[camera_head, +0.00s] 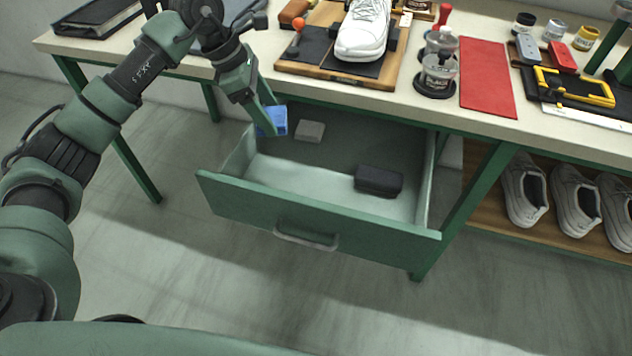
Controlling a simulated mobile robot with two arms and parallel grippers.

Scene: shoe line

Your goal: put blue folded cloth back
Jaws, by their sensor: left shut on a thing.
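The blue folded cloth (279,121) is between the fingers of my left gripper (266,118), at the back left of the open drawer (320,232). The gripper is shut on it and points downward, partly covering it. I cannot tell whether the cloth touches the drawer floor. A grey block (310,131) lies just to its right, and a dark case (378,181) lies farther right in the drawer. My right gripper is not in view.
The worktop edge (430,117) overhangs the back of the drawer. On the worktop are a white shoe (363,32) on a board, glass jars (438,72) and a red mat (487,78). The drawer's front left floor is clear. White shoes (524,188) stand on a shelf at right.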

